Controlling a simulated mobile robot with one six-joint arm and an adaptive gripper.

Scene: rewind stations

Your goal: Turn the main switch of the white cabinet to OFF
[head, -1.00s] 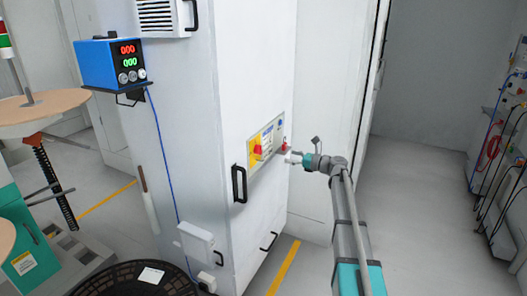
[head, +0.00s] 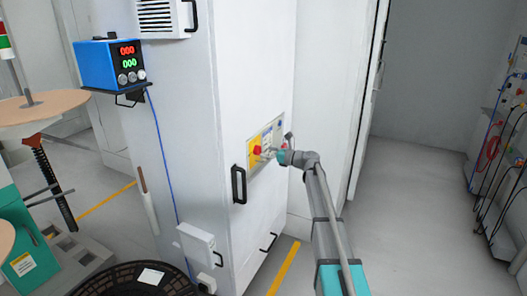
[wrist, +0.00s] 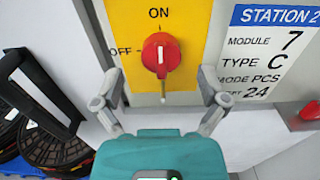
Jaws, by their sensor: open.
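The white cabinet (head: 180,100) stands in the middle of the head view. Its main switch is a red knob (wrist: 161,55) on a yellow plate (wrist: 190,20), with ON printed above and OFF at the left. The knob's upper end points up towards ON. In the head view the red knob (head: 257,151) shows just left of my gripper. My gripper (wrist: 163,92) is open and empty, with one finger low on each side of the knob. The fingers seem short of the knob; I cannot tell whether they touch it.
A station label (wrist: 268,45) is right of the plate, and a red part (wrist: 308,111) sits at the lower right. A black handle (head: 239,184) sticks out left of the panel. A blue power supply (head: 111,63) is at upper left. Clear floor (head: 420,200) lies to the right.

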